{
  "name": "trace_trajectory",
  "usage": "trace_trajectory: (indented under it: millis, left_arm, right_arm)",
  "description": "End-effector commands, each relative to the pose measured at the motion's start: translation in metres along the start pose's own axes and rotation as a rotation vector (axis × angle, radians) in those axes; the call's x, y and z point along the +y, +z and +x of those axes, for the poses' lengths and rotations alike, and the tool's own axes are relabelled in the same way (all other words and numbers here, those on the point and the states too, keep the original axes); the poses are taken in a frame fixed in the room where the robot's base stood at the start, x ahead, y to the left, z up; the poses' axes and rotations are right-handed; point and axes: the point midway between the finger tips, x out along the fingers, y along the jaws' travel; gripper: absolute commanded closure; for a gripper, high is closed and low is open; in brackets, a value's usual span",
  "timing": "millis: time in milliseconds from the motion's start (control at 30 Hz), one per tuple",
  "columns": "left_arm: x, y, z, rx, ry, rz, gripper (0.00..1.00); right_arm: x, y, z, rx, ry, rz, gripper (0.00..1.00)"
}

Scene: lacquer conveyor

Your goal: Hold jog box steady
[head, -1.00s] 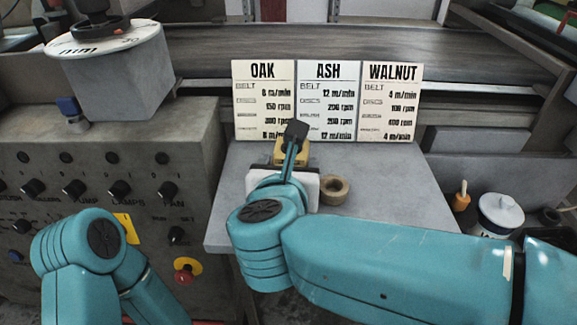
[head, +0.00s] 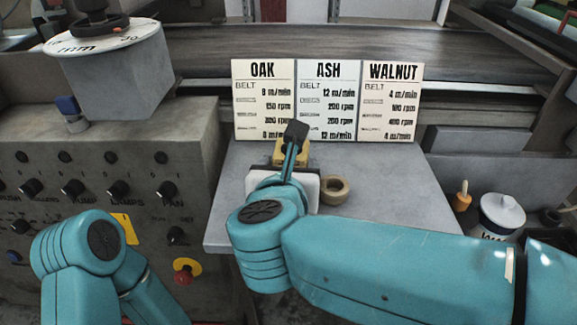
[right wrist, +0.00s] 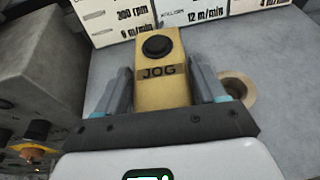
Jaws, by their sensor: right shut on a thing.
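The jog box (right wrist: 160,85) is a yellow box with a black round button on its top and the word JOG on it. In the right wrist view it stands between the two fingers of my right gripper (right wrist: 162,92), which is shut on it. In the head view the jog box (head: 280,152) is mostly hidden behind my right arm, on the grey table (head: 385,185) in front of the cards. My left arm is at the lower left of the head view, but its gripper is out of the picture.
Cards for oak (head: 262,100), ash (head: 328,100) and walnut (head: 390,100) stand behind the box. A tape roll (head: 335,190) lies close to its right. A control panel (head: 95,200) with knobs and a red stop button (head: 186,270) is at left. The table's right side is clear.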

Motion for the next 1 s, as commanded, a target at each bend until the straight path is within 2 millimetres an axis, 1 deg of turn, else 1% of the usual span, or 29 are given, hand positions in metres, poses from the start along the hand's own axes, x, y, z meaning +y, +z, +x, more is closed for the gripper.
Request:
trace_trajectory:
  millis: [167,200,267,300,367,400,467,500,1000]
  left_arm:
    - [0.0000,0.0000,-0.0001,0.000,0.000,0.000,0.00]
    - [0.0000,0.0000,0.0000,0.000,0.000,0.000,0.03]
    - [0.0000,0.0000,0.0000,0.000,0.000,0.000,0.23]
    - [0.0000,0.0000,0.0000,0.000,0.000,0.000,0.36]
    - [0.0000,0.0000,0.0000,0.000,0.000,0.000,0.55]
    - [0.0000,0.0000,0.0000,0.000,0.000,0.000,0.68]
    - [0.0000,0.0000,0.0000,0.000,0.000,0.000,0.88]
    - [0.0000,0.0000,0.0000,0.000,0.000,0.000,1.00]
    - [0.0000,0.0000,-0.0001,0.000,0.000,0.000,1.00]
  right_arm:
    - [0.0000,0.0006,-0.0002,-0.001,0.000,0.000,0.69]
    - [0.0000,0.0000,0.0000,0.000,0.000,0.000,0.69]
    - [0.0000,0.0000,0.0000,0.000,0.000,0.000,0.69]
    - [0.0000,0.0000,0.0000,0.000,0.000,0.000,0.69]
    - [0.0000,0.0001,0.0000,0.000,0.000,0.000,0.69]
    - [0.0000,0.0001,0.0000,0.000,0.000,0.000,0.69]
    - [0.0000,0.0002,0.0000,-0.001,0.000,0.000,0.69]
    - [0.0000,0.0002,0.0000,-0.001,0.000,0.000,0.69]
    - [0.0000,0.0005,-0.0001,-0.001,0.000,0.000,0.69]
